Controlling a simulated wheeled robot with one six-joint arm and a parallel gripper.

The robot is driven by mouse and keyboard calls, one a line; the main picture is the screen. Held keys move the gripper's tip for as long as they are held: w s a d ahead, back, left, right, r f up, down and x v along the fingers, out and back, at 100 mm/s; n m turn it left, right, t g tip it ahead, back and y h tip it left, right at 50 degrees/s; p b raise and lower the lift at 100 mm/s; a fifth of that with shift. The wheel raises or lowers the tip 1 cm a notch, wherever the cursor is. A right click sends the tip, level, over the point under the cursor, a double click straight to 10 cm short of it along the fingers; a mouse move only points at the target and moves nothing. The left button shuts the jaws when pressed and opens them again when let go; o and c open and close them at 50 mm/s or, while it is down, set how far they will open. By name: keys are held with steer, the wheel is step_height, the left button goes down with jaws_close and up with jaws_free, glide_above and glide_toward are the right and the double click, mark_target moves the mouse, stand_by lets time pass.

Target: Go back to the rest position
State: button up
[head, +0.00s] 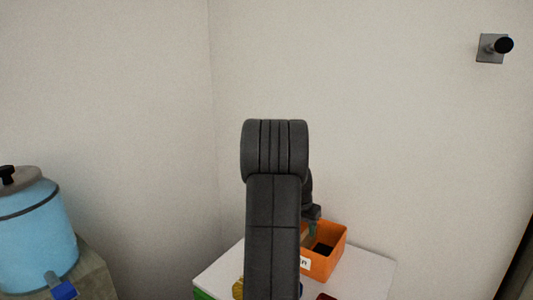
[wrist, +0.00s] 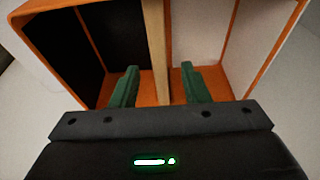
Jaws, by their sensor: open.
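My gripper (wrist: 159,70) has two green fingers, spread apart with nothing between them that they grip. It is over or just inside an orange box (wrist: 232,50). A pale wooden divider (wrist: 156,40) of the box shows between the fingers, one finger on each side; I cannot tell how deep they reach. In the head view the orange box (head: 333,251) stands on a white-topped table, with my gripper (head: 313,228) at its near left side, mostly hidden behind my dark arm.
The white table top (head: 370,276) is clear to the right of the box. A yellow item (head: 238,288) and a dark red item (head: 326,297) show near its front. A blue drink dispenser (head: 36,238) stands at left. A wall fitting (head: 492,47) is at upper right.

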steer(key=p+x, duration=0.1)
steer(key=x, duration=0.5)
steer(key=shift+w+d+f+p, duration=0.2)
steer(key=shift+w+f+p, duration=0.05)
steer(key=shift+w+p, duration=0.1)
steer(key=shift+s+r, duration=0.1)
steer(key=shift+r, duration=0.15)
steer(key=v, duration=0.4)
steer(key=b+v, duration=0.1)
steer(key=v, duration=0.3)
steer(key=b+v, duration=0.1)
steer(key=v, duration=0.3)
steer(key=shift+s+a+r, duration=0.25)
steer(key=shift+s, duration=0.1)
steer(key=p+x, duration=0.1)
steer(key=x, duration=1.2)
steer(key=shift+w+d+f, duration=0.1)
steer(key=shift+d+f, duration=0.05)
steer(key=shift+f, duration=0.1)
step_height(320, 180, up, 14)
steer(key=s+d+p, duration=0.1)
steer(key=d+p, duration=0.1)
steer(key=p, duration=0.6)
steer(key=shift+s+d+f, duration=0.1)
steer(key=shift+f, duration=0.05)
